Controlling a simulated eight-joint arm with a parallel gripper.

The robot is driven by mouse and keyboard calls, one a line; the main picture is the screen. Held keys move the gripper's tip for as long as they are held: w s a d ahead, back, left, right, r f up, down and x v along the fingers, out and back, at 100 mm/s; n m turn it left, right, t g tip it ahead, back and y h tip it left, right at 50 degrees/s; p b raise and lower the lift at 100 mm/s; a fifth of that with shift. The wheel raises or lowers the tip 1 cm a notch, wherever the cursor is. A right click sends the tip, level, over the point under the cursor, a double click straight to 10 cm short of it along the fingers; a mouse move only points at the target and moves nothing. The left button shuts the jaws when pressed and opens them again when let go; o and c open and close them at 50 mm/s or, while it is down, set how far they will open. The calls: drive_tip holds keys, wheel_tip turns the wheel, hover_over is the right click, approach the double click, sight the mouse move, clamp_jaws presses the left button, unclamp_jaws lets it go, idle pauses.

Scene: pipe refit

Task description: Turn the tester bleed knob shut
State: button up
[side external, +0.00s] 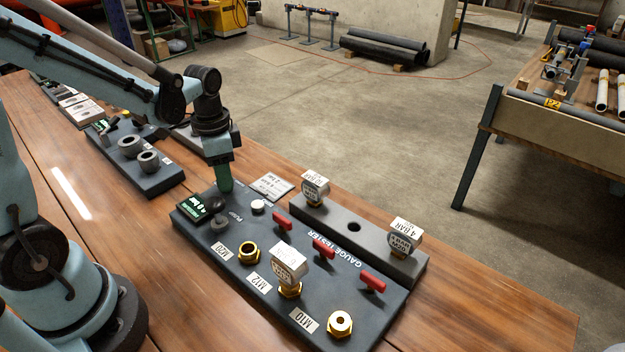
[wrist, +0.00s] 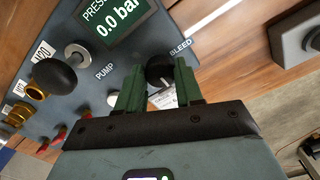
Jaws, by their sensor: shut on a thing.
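The bleed knob (wrist: 160,69) is a dark round knob with a pale mark, beside the word BLEED on the gauge tester. The gauge tester (side external: 233,267) is a dark panel on the wooden bench; it also shows in the wrist view (wrist: 88,60). My gripper (wrist: 157,84) has its green fingers on either side of the knob and is shut on it. In the side view my gripper (side external: 224,185) points down at the panel's far edge, and its fingers hide the knob. The tester display (wrist: 118,22) reads 0.0 bar.
A black ball-topped pump handle (side external: 214,204) and a white button (side external: 258,206) stand close to my gripper. A gauge (side external: 289,262) sits on the M12 port. Red levers (side external: 324,249) line the panel. A grey rack (side external: 335,228) with two gauges stands behind.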

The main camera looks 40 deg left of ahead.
drive_tip(key=shift+s, duration=0.1)
idle(0.4)
drive_tip(key=o, duration=1)
drive_tip(key=shift+o, duration=0.2)
drive_tip(key=shift+r, duration=0.1)
wheel_tip(320, 180, up, 12)
drive_tip(key=s+d+f+n+t, duration=0.3)
drive_tip(key=d+n+t, duration=0.2)
drive_tip(key=d+t, duration=0.2)
drive_tip(key=shift+s+d, duration=0.15)
drive_tip(key=shift+d, duration=0.15)
